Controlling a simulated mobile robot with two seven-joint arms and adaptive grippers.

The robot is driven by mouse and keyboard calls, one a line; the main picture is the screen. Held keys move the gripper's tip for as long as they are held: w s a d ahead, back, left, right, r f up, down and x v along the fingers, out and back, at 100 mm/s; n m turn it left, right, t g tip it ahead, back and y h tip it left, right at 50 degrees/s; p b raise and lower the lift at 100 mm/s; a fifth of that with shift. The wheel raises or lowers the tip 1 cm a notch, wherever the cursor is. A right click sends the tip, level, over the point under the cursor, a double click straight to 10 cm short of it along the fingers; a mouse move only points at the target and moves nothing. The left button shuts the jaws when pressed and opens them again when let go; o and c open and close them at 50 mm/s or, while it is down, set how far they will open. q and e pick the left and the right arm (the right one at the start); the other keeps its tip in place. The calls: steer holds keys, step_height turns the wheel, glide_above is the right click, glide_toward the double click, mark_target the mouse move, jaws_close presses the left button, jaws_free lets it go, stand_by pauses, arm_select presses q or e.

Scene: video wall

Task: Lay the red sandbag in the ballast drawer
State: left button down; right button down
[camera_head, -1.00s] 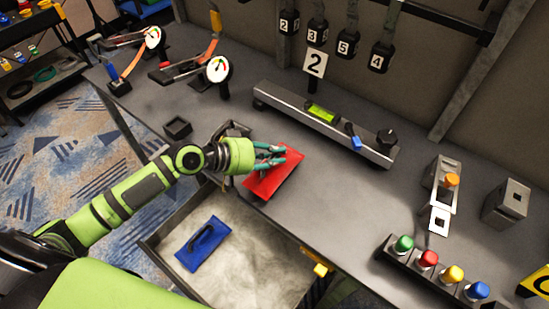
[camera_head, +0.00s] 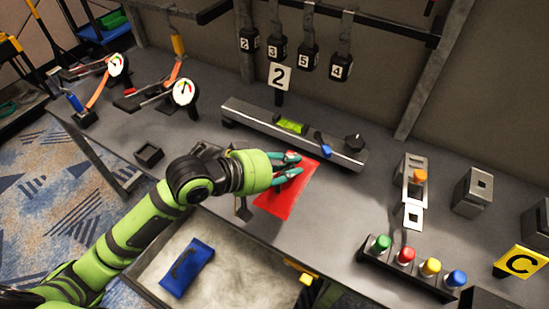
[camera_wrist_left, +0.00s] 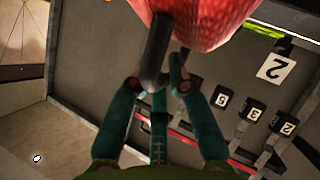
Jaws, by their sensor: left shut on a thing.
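The red sandbag (camera_head: 287,194) is at the front part of the bench, below my left gripper (camera_head: 295,165). In the left wrist view the red bag (camera_wrist_left: 205,22) fills the top, and the gripper's fingers (camera_wrist_left: 158,82) are closed around its dark handle (camera_wrist_left: 155,52). Whether the bag is clear of the bench top is hard to tell. The ballast drawer (camera_head: 232,278) is pulled open below the bench's front edge, left of and nearer than the bag. It has a pale floor. My right gripper is out of view.
A blue sandbag (camera_head: 187,267) lies in the drawer's left part; the floor right of it is bare. A long bar with a green display (camera_head: 290,126) stands behind the red bag. A small black tray (camera_head: 148,155) is on the left, and coloured buttons (camera_head: 405,257) are on the right.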

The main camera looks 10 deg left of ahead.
arm_select(q)
steer(key=shift+d+r, duration=0.4)
steer(key=shift+r, duration=0.15)
steer(key=shift+a+r, duration=0.25)
steer(key=s+a+r, duration=0.1)
steer(key=s+a, duration=0.2)
steer(key=a, duration=0.4)
steer(key=s+a+r+m, duration=0.1)
steer(key=s+a+r, duration=0.1)
steer(key=a, duration=0.5)
steer(key=shift+s+a+g+h, duration=0.15)
steer(key=shift+s+g+h, duration=0.25)
steer(key=shift+s, duration=0.2)
steer(key=shift+r, duration=0.1)
steer(key=shift+r, duration=0.1)
steer(key=shift+w, duration=0.1)
stand_by(0.6)
